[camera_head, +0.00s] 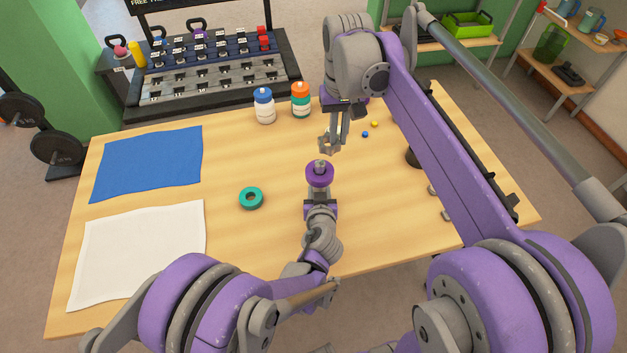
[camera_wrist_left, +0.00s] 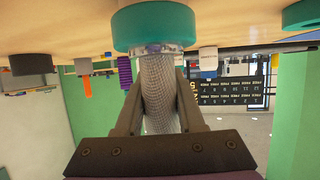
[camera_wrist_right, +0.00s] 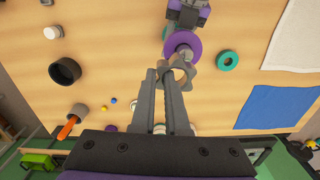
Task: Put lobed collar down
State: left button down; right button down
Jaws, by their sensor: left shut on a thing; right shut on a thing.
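The lobed collar (camera_wrist_right: 186,72), a grey ring with rounded lobes, is between the fingertips of my right gripper (camera_wrist_right: 164,76). In the head view the collar (camera_head: 327,147) is small, beyond and above the upright bar end. My left gripper (camera_wrist_left: 158,105) is shut on a grey knurled handle (camera_wrist_left: 158,85). A teal disc (camera_wrist_left: 155,25) sits at the handle's end in the left wrist view. A purple disc (camera_head: 319,174) sits around the handle's upper end in the head view. The collar is apart from the purple disc in the head view.
A teal ring (camera_head: 251,198) lies on the wooden table (camera_head: 265,245). A blue cloth (camera_head: 150,164) and a white cloth (camera_head: 140,250) lie at left. Two bottles, one blue-capped (camera_head: 264,107) and one orange-capped (camera_head: 300,100), stand at the back. A dark cup (camera_wrist_right: 64,71) is on the right side.

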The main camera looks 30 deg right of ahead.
jog(key=d+f+m, duration=0.3)
jog(key=d+f, duration=0.2)
jog(key=f, duration=0.3)
jog(key=m, duration=0.2)
send_over(346, 201)
notch_tip(346, 201, down, 12)
jog(key=shift+d+f, duration=0.1)
jog(key=shift+f, duration=2.5)
jog(key=shift+f, duration=0.1)
jog(key=c, duration=0.9)
grip_release()
notch_tip(346, 201, up, 12)
jog(key=shift+s+r, duration=0.1)
